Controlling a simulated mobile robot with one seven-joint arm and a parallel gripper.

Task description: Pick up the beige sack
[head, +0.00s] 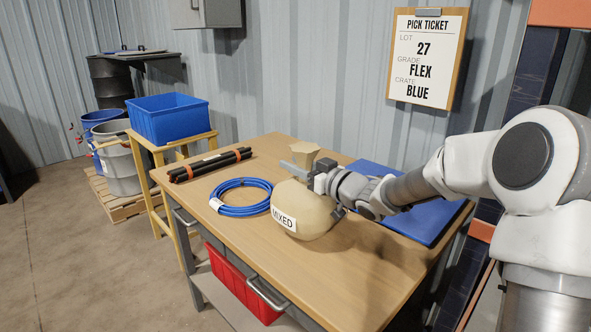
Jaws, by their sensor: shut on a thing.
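The beige sack (307,217) is on the wooden workbench (362,279), right of the blue cable coil. It has a round body with a white label reading MIXED and a narrow gathered neck (306,152) that flares at the top. My gripper (303,163) reaches in from the right and is shut on the sack's neck. The arm partly hides the sack's right side. I cannot tell whether the sack's base touches the bench.
A blue cable coil (241,198) and a bundle of black cables (209,166) lie left of the sack. A blue mat (424,222) lies behind my arm. A blue crate (168,120) stands on a wooden stand, and a red crate (240,287) sits below the bench. The bench front is clear.

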